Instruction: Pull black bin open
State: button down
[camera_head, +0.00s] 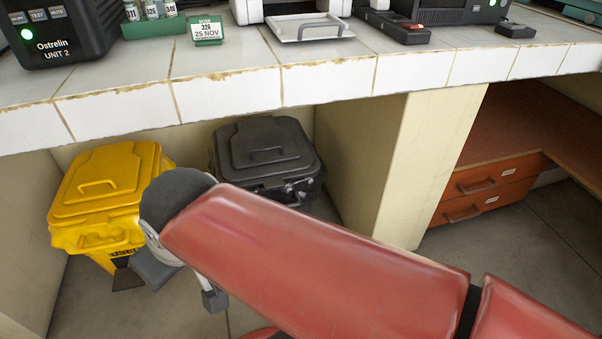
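The black bin (265,150) stands under the tiled counter, right of the yellow bin. Its lid looks shut and has a raised handle (266,155) on top. My red arm crosses in front of it and hides most of its lower front. Small shiny grey shapes (296,190) show at the bin's front edge, just above my arm; I cannot tell whether they belong to the bin or to my gripper. I cannot make out my gripper's fingers, so its opening and any contact with the bin are hidden.
The yellow bin (105,190) stands left of the black bin. A cream partition (365,150) bounds the space on the right. The tiled counter (225,93) overhangs both bins and carries equipment. Orange drawers (485,190) are farther right, with open floor (530,245) before them.

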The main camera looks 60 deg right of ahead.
aim_at(300, 193)
jog(key=k+l+z, duration=0.1)
jog(key=z, duration=1.2)
jog(key=k+l, duration=0.1)
jog(key=l, duration=0.4)
jog(key=k+l, duration=0.1)
jog(key=l, duration=0.45)
jog(key=u, duration=0.05)
